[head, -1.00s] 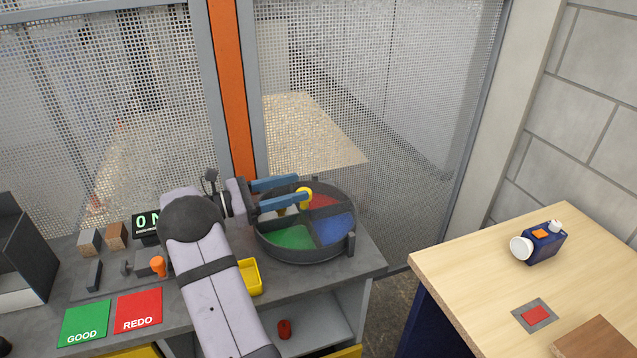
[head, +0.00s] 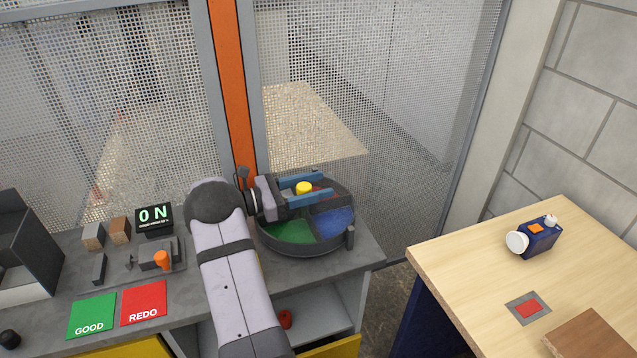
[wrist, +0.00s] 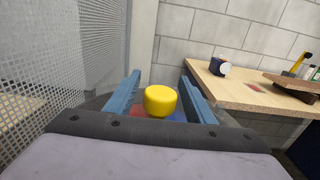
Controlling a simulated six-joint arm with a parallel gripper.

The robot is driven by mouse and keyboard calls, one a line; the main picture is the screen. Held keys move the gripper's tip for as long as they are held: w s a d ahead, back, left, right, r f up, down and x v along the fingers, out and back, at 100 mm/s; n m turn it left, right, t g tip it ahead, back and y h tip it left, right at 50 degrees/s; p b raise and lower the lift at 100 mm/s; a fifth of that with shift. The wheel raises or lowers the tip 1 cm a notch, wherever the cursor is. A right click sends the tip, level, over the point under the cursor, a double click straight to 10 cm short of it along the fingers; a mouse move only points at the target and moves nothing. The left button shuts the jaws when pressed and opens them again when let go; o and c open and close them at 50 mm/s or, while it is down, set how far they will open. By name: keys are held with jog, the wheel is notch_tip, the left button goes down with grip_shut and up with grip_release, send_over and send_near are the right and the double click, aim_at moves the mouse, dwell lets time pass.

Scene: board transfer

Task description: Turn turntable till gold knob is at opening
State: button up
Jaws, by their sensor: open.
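The turntable (head: 303,248) is a round dark tray with green, blue and red sectors on the grey bench. The gold knob (head: 303,188) stands upright near its middle and also shows in the wrist view (wrist: 160,101). My gripper (head: 327,184) is open, with one blue finger on each side of the knob. In the wrist view, gaps show between the knob and both fingers of my gripper (wrist: 162,82). My gripper hides part of the red sector and the back rim. A small dark post (head: 350,237) stands at the front right rim; I cannot tell whether it marks the opening.
A mesh wall with an orange post (head: 232,100) rises close behind the turntable. A wooden table (head: 455,262) stands right, across a gap.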

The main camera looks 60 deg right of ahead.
jog(key=shift+s+d, duration=0.3)
jog(key=shift+c, duration=0.3)
grip_shut()
jog(key=shift+w+d+r+n+t+h+p, duration=0.15)
jog(key=shift+n+t+h+p, duration=0.25)
jog(key=shift+n+t+h, duration=0.3)
jog(key=shift+w+d+n+t+h, duration=0.15)
jog(key=shift+w+n+t+h, duration=0.15)
jog(key=shift+n+t+h, duration=0.6)
jog(key=shift+w+d+n+t+h, duration=0.1)
jog(key=shift+w+n+t+h, duration=0.15)
jog(key=shift+n+t, duration=0.7)
jog(key=shift+m+t, duration=0.35)
jog(key=shift+o, duration=0.3)
grip_release()
